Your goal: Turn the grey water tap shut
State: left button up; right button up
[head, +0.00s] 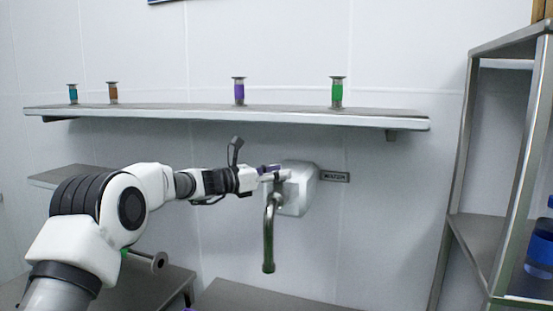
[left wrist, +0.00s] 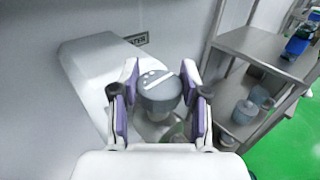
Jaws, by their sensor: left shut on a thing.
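The water tap is a light grey wall box (head: 299,190) with a curved grey spout (head: 269,235) hanging down, beside a small dark sign reading WATER (head: 335,176). In the left wrist view the tap's round grey knob (left wrist: 158,92) with pale marks on its face sits between the purple finger pads. My left gripper (head: 272,172) reaches the tap from the left and is shut on the knob; it also shows in the left wrist view (left wrist: 160,100). In the head view the knob is mostly hidden by the fingers. My right gripper is not in view.
A wall shelf (head: 230,113) above the tap carries several small coloured containers, including a green one (head: 337,92) and a purple one (head: 239,91). A metal rack (head: 465,180) stands at right with a blue bottle (head: 540,245). A grey counter (head: 265,298) lies below the spout.

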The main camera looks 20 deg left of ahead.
pick_arm(q)
jog(key=shift+m+g+h+p, duration=0.5)
jog(key=shift+g+h, duration=0.1)
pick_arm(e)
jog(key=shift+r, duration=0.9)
pick_arm(q)
jog(key=o, duration=1.2)
jog(key=shift+d, duration=0.1)
jog(key=shift+c, duration=0.2)
jog(key=shift+w+d+f, duration=0.1)
jog(key=shift+w, duration=0.05)
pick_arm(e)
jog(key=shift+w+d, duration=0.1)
pick_arm(q)
jog(key=v, duration=1.2)
jog(key=shift+w, duration=0.1)
